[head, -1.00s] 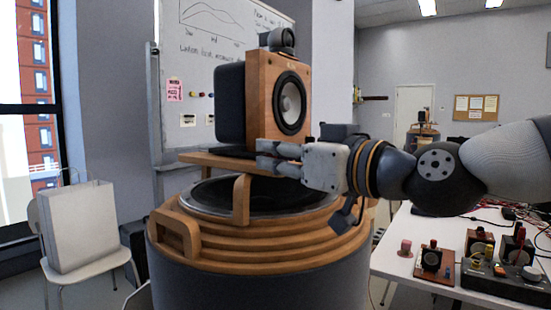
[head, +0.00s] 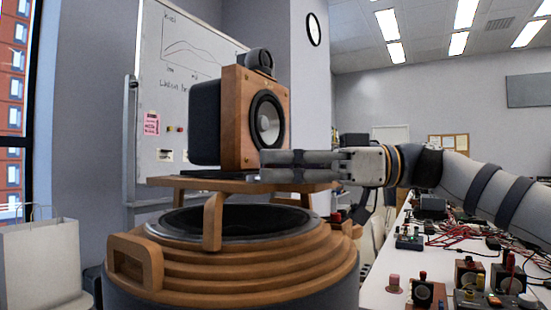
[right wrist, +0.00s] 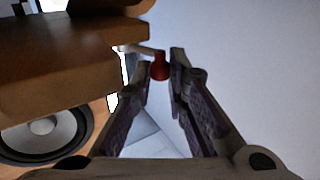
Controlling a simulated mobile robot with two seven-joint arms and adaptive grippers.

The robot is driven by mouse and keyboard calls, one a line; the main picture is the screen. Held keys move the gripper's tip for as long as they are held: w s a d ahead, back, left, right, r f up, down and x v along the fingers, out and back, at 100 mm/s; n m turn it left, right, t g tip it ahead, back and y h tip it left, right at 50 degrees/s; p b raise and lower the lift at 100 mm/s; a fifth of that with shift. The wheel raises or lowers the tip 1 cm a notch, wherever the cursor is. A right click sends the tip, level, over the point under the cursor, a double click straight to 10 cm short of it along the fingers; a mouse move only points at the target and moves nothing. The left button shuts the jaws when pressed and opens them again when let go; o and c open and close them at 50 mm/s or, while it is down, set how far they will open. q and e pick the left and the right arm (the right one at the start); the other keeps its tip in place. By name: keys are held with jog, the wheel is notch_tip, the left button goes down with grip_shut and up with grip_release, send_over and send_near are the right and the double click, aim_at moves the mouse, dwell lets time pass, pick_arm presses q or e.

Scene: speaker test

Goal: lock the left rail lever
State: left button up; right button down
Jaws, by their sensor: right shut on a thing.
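The speaker (head: 237,120), with a wooden front, round black-and-grey cone and grey back, stands upright on a wooden platform (head: 160,182) above a round stepped wooden base. My right gripper (head: 264,166) reaches in from the right, its fingertips at the speaker's lower right, over the platform's edge. In the right wrist view, the fingers (right wrist: 161,62) are shut on a red knob (right wrist: 160,70) with a pale stem leading left, the visible part of the lever. The fingers hide the lever in the head view. My left gripper is not in view.
The stepped base (head: 245,272) has an upright wooden handle (head: 213,222) in front. A white table (head: 372,288) with red cables and small boxed devices stands at right. A white bag (head: 42,268) is at lower left, a whiteboard (head: 188,55) behind.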

jog(key=shift+w+d+n+g+p, duration=0.1)
jog(key=shift+w+n+g+p, duration=0.1)
jog(key=shift+n+g+p, duration=0.6)
jog(key=shift+b, duration=0.35)
jog(key=c, duration=1.6)
grip_release()
jog(key=shift+o, duration=0.2)
jog(key=d, duration=0.7)
jog(key=shift+w+d, duration=0.2)
jog(key=shift+d, duration=0.05)
